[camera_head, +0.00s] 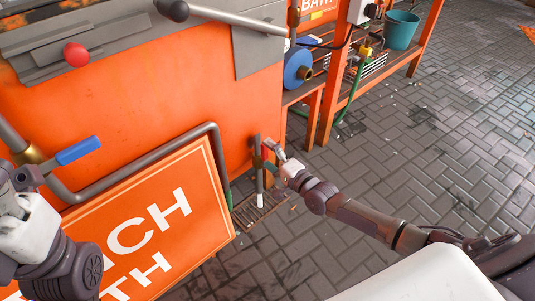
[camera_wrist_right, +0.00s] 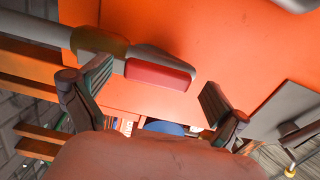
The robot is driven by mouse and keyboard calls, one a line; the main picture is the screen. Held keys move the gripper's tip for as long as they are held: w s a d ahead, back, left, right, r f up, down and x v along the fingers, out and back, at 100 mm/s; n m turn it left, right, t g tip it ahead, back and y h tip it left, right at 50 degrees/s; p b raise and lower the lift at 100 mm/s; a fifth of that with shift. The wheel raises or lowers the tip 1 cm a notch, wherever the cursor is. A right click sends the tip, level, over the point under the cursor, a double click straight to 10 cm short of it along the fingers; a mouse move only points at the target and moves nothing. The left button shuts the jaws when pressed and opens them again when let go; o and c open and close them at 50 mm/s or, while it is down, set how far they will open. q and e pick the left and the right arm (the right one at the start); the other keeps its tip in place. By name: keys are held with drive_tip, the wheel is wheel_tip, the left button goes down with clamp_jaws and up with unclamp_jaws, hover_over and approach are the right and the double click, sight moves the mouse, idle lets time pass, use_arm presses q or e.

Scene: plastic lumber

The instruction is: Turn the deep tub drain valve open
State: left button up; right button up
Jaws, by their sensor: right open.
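The drain valve has a red-sleeved lever (camera_wrist_right: 160,75) on a grey pipe with a brass body (camera_wrist_right: 98,42) in the right wrist view. In the head view the valve pipe (camera_head: 259,180) stands low at the corner of the orange tub (camera_head: 150,100), above a floor grate. My right gripper (camera_head: 276,150) is at the lever. In the wrist view its open fingers (camera_wrist_right: 150,85) lie on either side of the red sleeve, with gaps visible; contact is not clear. My left arm enters at the left edge; its gripper (camera_head: 12,190) is partly cut off, and its fingers are unclear.
A blue-handled valve (camera_head: 78,151) on a grey pipe is near my left arm. An orange lettered sign (camera_head: 200,215) leans in front of the tub. An orange rack with a teal bucket (camera_head: 401,30) stands at the back. The paved floor (camera_head: 440,150) to the right is clear.

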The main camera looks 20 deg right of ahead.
drive_tip(key=shift+s, duration=0.1)
drive_tip(key=shift+s+d+f, duration=0.1)
drive_tip(key=shift+s+d, duration=0.05)
drive_tip(key=shift+s, duration=0.15)
drive_tip(key=v, duration=1.1)
drive_tip(key=shift+s, duration=0.15)
